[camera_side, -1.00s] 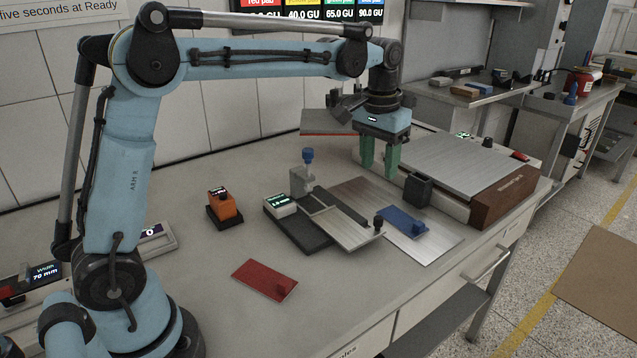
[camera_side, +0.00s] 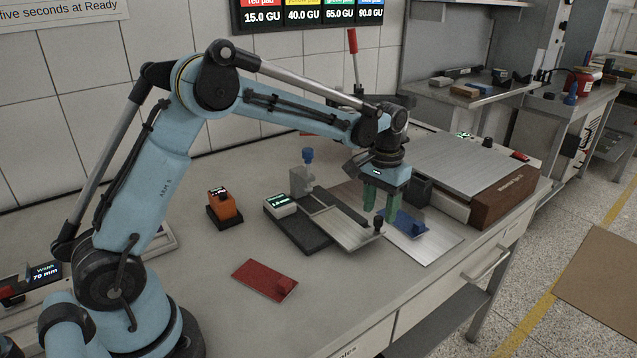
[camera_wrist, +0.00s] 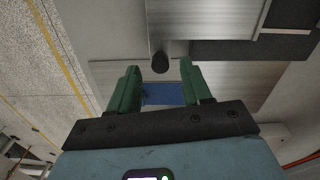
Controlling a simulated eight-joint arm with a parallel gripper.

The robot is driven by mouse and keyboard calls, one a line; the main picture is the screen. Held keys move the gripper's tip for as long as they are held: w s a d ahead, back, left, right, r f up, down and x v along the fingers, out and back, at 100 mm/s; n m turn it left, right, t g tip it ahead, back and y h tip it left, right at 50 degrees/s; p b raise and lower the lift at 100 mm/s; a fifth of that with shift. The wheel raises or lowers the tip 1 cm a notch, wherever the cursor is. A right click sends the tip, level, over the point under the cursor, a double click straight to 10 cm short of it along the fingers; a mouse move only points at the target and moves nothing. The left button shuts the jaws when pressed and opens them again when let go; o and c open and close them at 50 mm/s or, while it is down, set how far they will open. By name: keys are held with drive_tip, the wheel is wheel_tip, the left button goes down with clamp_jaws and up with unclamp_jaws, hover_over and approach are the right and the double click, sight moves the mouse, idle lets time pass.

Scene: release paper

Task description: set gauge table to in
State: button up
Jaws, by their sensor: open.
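The gauge has a black base (camera_side: 300,233), a small lit display (camera_side: 280,204) and an upright metal post with a blue knob (camera_side: 308,156). Its metal table (camera_side: 342,228) extends from the base toward the front right, with a black knob (camera_side: 378,224) at its outer end. My gripper (camera_side: 380,214) is open, its green fingers pointing down close above the knob. In the wrist view the knob (camera_wrist: 160,62) shows between and just beyond the fingertips, at the edge of the table (camera_wrist: 200,18). I cannot tell whether either finger touches it.
A blue pad (camera_side: 407,224) lies on a steel plate (camera_side: 438,243) right of the gauge. A red pad (camera_side: 265,280) lies at the front, an orange device (camera_side: 222,206) stands left. A wood-ended machine (camera_side: 505,195) stands right.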

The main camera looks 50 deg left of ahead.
drive_tip(key=shift+f, duration=1)
clamp_jaws()
